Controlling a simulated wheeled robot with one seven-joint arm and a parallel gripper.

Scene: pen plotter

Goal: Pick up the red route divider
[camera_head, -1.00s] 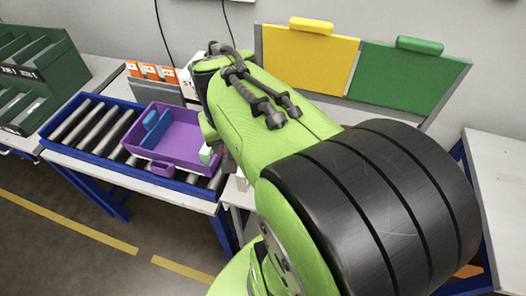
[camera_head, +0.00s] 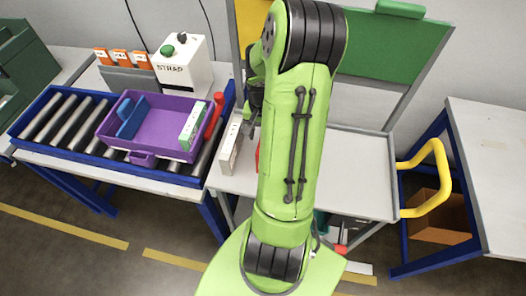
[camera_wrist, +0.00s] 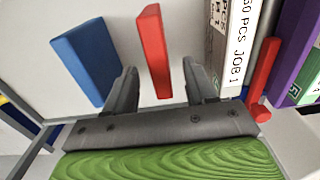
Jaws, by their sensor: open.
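The red route divider (camera_wrist: 153,45) is an upright red slab in the wrist view, lined up with the gap between my fingers. A red sliver (camera_head: 257,160) shows beside my arm in the head view; the arm hides the rest. My gripper (camera_wrist: 160,68) is open, one finger on each side of the red divider, with visible space on both sides. How deep the divider sits between the fingers I cannot tell. A blue divider (camera_wrist: 86,58) stands to the left of my left finger.
A white labelled box (camera_wrist: 235,45) stands close to my right finger; it also shows in the head view (camera_head: 231,143). A purple tote (camera_head: 163,125) sits on the roller conveyor (camera_head: 40,118), with a red bar (camera_head: 214,117) at its right end. The grey table (camera_head: 355,165) is clear on the right.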

